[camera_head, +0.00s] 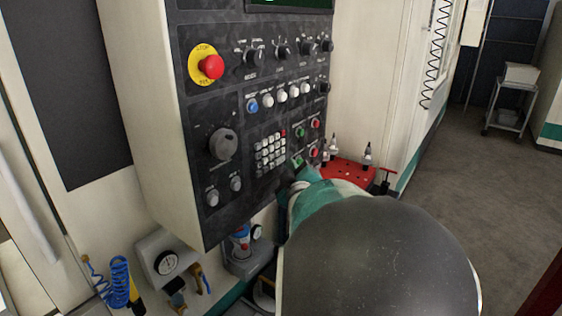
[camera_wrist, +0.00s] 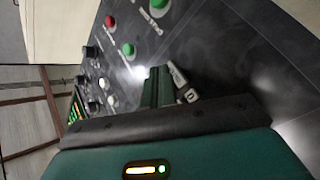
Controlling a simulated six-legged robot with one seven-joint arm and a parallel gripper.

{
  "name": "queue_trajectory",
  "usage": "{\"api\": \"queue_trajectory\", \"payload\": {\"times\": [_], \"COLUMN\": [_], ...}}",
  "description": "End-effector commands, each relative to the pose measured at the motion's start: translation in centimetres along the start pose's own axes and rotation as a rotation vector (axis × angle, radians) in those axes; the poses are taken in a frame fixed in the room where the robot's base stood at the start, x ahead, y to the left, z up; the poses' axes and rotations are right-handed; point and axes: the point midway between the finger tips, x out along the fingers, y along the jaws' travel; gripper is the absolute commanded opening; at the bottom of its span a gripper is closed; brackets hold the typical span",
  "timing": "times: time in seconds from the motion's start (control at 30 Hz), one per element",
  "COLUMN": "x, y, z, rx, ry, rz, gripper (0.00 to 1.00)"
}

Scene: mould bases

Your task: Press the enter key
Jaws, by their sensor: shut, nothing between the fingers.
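The keypad (camera_head: 270,152) is a block of small pale keys low on the dark control panel in the head view. The enter key cannot be told apart from the other keys there. My gripper (camera_wrist: 158,82) is shut and empty, its fingers pointing at the panel in the wrist view. Pale keys (camera_wrist: 186,95) show right beside the fingertips, one with a dark mark. The fingers hide the rest of the keypad, and I cannot tell whether they touch a key. In the head view my arm covers most of the gripper, close to the keypad's lower right.
The control panel (camera_head: 210,120) also carries a red emergency stop (camera_head: 211,67), a large dial (camera_head: 223,143) and a row of round buttons. Green (camera_wrist: 128,48) and red (camera_wrist: 110,20) buttons lie near my fingers. A red tool tray (camera_head: 350,172) stands behind my arm.

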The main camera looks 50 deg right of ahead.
Motion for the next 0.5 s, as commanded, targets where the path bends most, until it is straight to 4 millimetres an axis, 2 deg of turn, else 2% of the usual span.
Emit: {"api": "queue_trajectory", "payload": {"times": [0.5], "x": [-3.1], "y": [2.3], "z": [2.3], "rx": [0.001], "ry": [-0.002], "rz": [0.002], "gripper": [0.0]}}
